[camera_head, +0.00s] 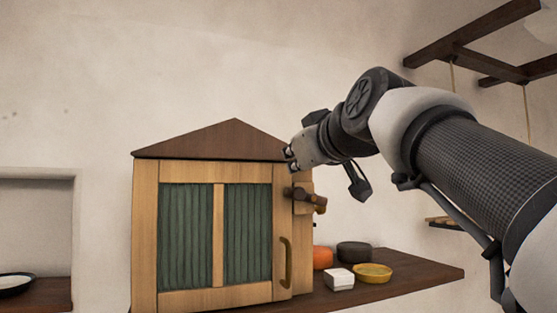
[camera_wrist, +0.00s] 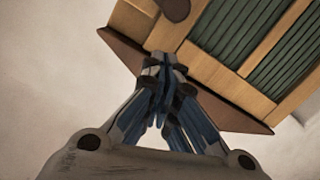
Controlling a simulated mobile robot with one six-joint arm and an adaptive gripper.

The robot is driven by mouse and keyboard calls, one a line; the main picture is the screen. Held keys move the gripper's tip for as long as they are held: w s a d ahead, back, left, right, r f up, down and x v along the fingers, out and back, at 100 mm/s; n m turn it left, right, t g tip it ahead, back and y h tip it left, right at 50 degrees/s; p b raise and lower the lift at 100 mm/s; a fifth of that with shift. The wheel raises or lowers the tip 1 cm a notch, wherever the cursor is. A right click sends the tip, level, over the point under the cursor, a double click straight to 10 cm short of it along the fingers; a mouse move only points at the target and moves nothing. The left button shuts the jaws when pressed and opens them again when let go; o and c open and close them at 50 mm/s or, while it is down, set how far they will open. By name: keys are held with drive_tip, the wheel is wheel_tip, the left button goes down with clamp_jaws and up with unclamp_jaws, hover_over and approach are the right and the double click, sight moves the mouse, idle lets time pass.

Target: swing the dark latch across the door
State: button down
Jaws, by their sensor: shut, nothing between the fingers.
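A wooden cabinet (camera_head: 145,230) with a brown peaked roof stands on a dark shelf. Its door (camera_head: 218,240) has green curtained panes and a curved handle (camera_head: 285,262) at its right; it looks shut. The dark latch (camera_head: 308,196) is at the upper right of the cabinet, beside the door, and sticks out to the right. My gripper (camera_head: 290,159) is shut and empty, just above the latch at the roof's right edge. In the wrist view the closed fingers (camera_wrist: 165,68) overlap the roof edge. A dark round piece (camera_wrist: 177,9) there may be part of the latch.
On the shelf (camera_head: 420,276) right of the cabinet are a white box (camera_head: 339,279), a yellow dish (camera_head: 373,273), a dark round pot (camera_head: 354,252) and an orange item (camera_head: 322,258). A dark wooden rack (camera_head: 470,58) hangs at upper right. The air left of the cabinet is clear.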

drive_tip(key=r+b+v, duration=0.1)
drive_tip(key=b+v, duration=0.1)
drive_tip(key=v, duration=0.8)
drive_tip(key=shift+s, duration=0.15)
